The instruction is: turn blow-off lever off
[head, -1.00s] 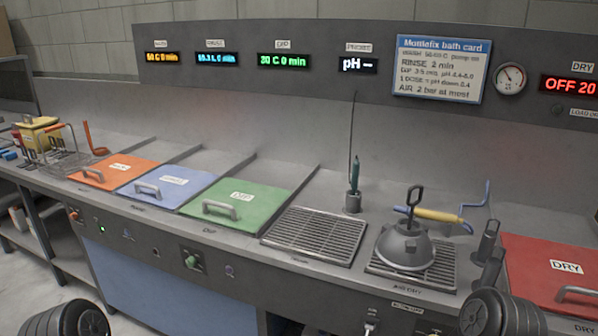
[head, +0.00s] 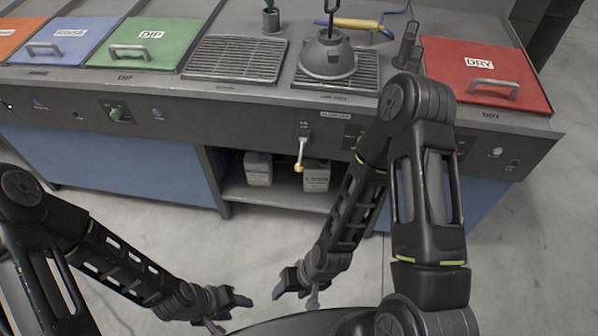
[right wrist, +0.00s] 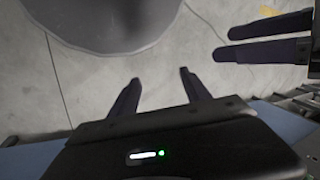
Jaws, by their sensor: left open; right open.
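The blow-off lever (head: 301,152) is on the bench's front panel, below the right-hand grate. It has a pale shaft that hangs down and ends in a yellow tip. My left gripper (head: 246,303) is open and empty, low in front of the bench. My right gripper (head: 282,285) is open and empty beside it, below and well apart from the lever. The right wrist view shows the right gripper's spread fingers (right wrist: 159,88) over bare floor, with the left gripper's fingers (right wrist: 262,36) at the upper right. The lever is not visible there.
Above the lever a grey hood (head: 327,58) sits on a grate. A red DRY lid (head: 450,85) lies to the right, a green DIP lid (head: 165,40) to the left. White jugs (head: 258,170) stand on the open shelf below. The floor before the bench is clear.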

